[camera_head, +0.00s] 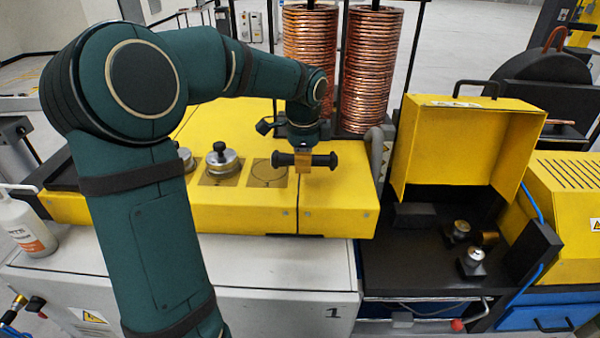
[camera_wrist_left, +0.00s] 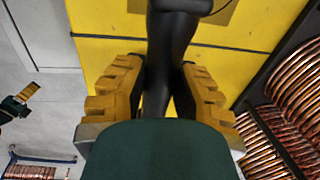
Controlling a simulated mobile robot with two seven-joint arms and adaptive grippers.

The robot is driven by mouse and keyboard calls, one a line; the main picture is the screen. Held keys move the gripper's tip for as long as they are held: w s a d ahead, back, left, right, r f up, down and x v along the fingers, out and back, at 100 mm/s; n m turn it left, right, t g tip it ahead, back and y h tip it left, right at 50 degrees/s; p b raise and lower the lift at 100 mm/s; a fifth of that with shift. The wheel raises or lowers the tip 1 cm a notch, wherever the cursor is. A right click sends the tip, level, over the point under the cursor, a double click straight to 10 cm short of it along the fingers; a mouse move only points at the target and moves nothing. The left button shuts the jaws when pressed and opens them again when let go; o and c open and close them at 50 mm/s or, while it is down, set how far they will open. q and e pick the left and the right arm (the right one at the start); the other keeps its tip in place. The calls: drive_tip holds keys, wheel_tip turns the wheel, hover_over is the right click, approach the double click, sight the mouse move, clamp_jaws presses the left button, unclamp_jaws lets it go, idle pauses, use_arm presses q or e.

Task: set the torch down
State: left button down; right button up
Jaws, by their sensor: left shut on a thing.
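My left gripper (camera_head: 305,165) is shut on the torch, a black bar-like body (camera_head: 325,160) with thicker ends, lying level across the fingers. In the left wrist view the torch (camera_wrist_left: 168,50) runs between the yellow finger pads. The torch is over the yellow bench top (camera_head: 345,200), by a brown square plate with a circle outline (camera_head: 268,173). I cannot tell whether it touches the surface. A small dark green and yellow part at the left of the left wrist view looks like my right gripper (camera_wrist_left: 20,102); its fingers are too small to judge.
Metal canisters with black knobs (camera_head: 222,158) stand left of the torch. Copper coils (camera_head: 372,70) rise behind it. An open yellow case (camera_head: 445,140) stands to the right, with small metal parts (camera_head: 472,262) beneath it. The bench's right front is clear.

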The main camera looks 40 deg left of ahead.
sight(303, 181)
use_arm(q)
drive_tip(key=shift+f, duration=2)
drive_tip(key=shift+f, duration=0.15)
drive_tip(key=c, duration=0.9)
unclamp_jaws()
drive_tip(key=shift+o, duration=0.2)
drive_tip(key=shift+r, duration=0.35)
wheel_tip(303, 181, up, 12)
drive_tip(key=s+d, duration=0.1)
drive_tip(key=shift+s+d+f+p, duration=0.15)
drive_tip(key=shift+s+f+p, duration=0.05)
drive_tip(key=shift+s+p, duration=0.15)
